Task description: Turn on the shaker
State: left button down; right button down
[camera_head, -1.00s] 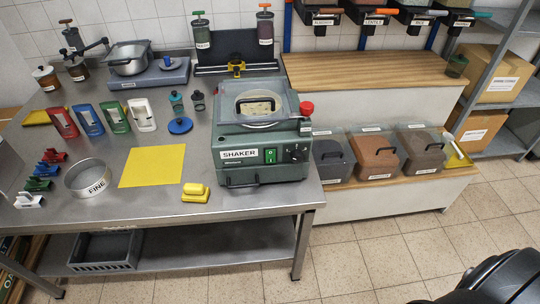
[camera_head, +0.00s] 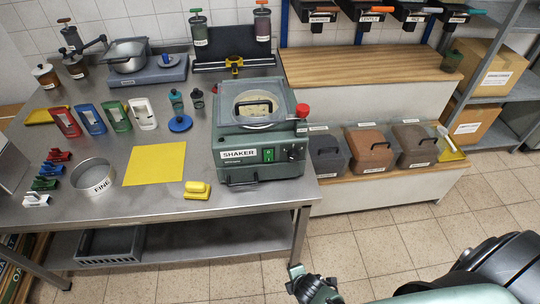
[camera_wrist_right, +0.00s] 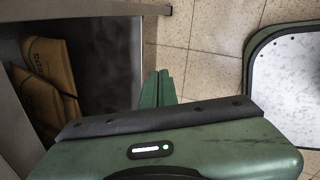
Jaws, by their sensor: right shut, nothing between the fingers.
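The shaker (camera_head: 232,174) is a green machine at the right end of the steel table. It has a clear lid with a black handle (camera_head: 253,103) and a red knob (camera_head: 302,110) at its right side. A green switch (camera_head: 268,155) and a dark dial (camera_head: 293,152) are on its front panel. Whether the switch is on is too small to tell. My right gripper (camera_head: 297,271) is low in front of the table, below the shaker and apart from it. Its green fingers (camera_wrist_right: 158,88) are together and empty in the right wrist view. My left gripper is out of view.
A yellow mat (camera_head: 154,165), a yellow block (camera_head: 197,190) and a sieve marked FINE (camera_head: 93,177) lie left of the shaker. Lidded bins (camera_head: 371,150) stand right of it on a low bench. Open tiled floor (camera_head: 400,230) lies in front.

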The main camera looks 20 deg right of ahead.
jog(key=w+r+n+t+p, duration=0.1)
jog(key=w+r+n, duration=0.3)
jog(key=r, duration=0.8)
jog(key=w+r+n+t+h+p, duration=0.1)
jog(key=w+r+n, duration=0.4)
jog(key=r, duration=0.8)
jog(key=w+a+r+n+t+h+p, duration=0.1)
jog(key=w+r+n+t+p, duration=0.2)
jog(key=r, duration=0.9)
jog(key=w+n, duration=0.2)
jog(key=n, duration=0.1)
jog(key=shift+w+r+p, duration=0.2)
jog(key=shift+r+p, duration=0.1)
jog(key=shift+r, duration=0.05)
jog(key=shift+a, duration=0.1)
jog(key=p, duration=0.2)
send_near(269, 160)
notch_tip(269, 160, down, 3)
jog(key=shift+w+d+f+p, duration=0.1)
jog(key=shift+w+d+f, duration=0.1)
jog(key=shift+w, duration=0.55)
jog(key=shift+w+d+f+p, duration=0.1)
jog(key=shift+w+d, duration=0.1)
jog(key=shift+w, duration=0.6)
jog(key=shift+w+d+f+p, duration=0.1)
jog(key=shift+w+d+f, duration=0.1)
jog(key=shift+w, duration=0.55)
